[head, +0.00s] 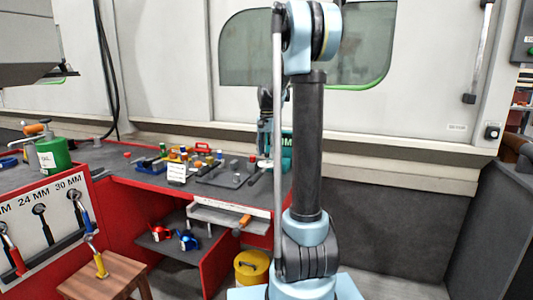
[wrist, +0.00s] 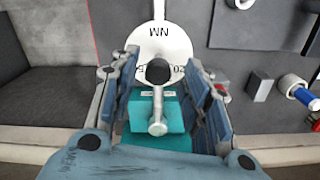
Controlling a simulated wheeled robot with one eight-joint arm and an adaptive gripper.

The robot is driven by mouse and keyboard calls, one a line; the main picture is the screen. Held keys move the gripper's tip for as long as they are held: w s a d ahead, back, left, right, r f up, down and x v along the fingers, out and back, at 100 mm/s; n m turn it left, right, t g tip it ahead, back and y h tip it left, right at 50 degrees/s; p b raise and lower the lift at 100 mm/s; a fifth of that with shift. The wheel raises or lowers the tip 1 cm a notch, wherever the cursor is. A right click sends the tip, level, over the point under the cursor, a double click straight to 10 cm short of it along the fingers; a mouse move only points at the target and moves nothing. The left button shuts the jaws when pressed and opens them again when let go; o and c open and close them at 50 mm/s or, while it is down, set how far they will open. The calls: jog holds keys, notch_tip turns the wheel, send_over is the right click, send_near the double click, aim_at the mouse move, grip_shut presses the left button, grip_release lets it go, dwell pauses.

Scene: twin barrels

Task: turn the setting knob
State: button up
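A teal device (wrist: 175,112) stands on the bench, with a white round dial (wrist: 158,38) lettered "MM" beyond it. A black round knob (wrist: 158,72) with a metal stem (wrist: 158,112) shows in front of the dial; I take it as the setting knob. My gripper (wrist: 162,62) is open, one finger on each side of the knob, with visible gaps and no clear contact. In the head view my gripper (head: 267,100) is over the bench's right end. The teal device (head: 287,152) is mostly hidden there by my arm, and the knob cannot be made out.
The dark-topped red bench (head: 125,190) carries small parts, a white card (head: 177,172) and a green can (head: 54,154). A wooden stool (head: 105,275) and a yellow bucket (head: 250,268) stand in front. In the wrist view, grey blocks (wrist: 260,87) and a blue-handled part (wrist: 307,97) lie to the right.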

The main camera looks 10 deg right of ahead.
notch_tip(320, 180, up, 12)
dwell(0.7)
jog(key=shift+f, duration=0.1)
jog(key=s+f+n+t, duration=0.15)
jog(key=s+f, duration=0.25)
jog(key=s, duration=0.7)
jog(key=s+f+n, duration=0.3)
jog(key=s+f, duration=0.1)
jog(key=s, duration=0.8)
jog(key=s+f+n, duration=0.4)
jog(key=s+f, duration=1.1)
jog(key=f, duration=0.1)
jog(key=shift+s+a+f+t, duration=0.2)
jog(key=shift+s+f+t, duration=0.05)
jog(key=shift+f+t, duration=0.15)
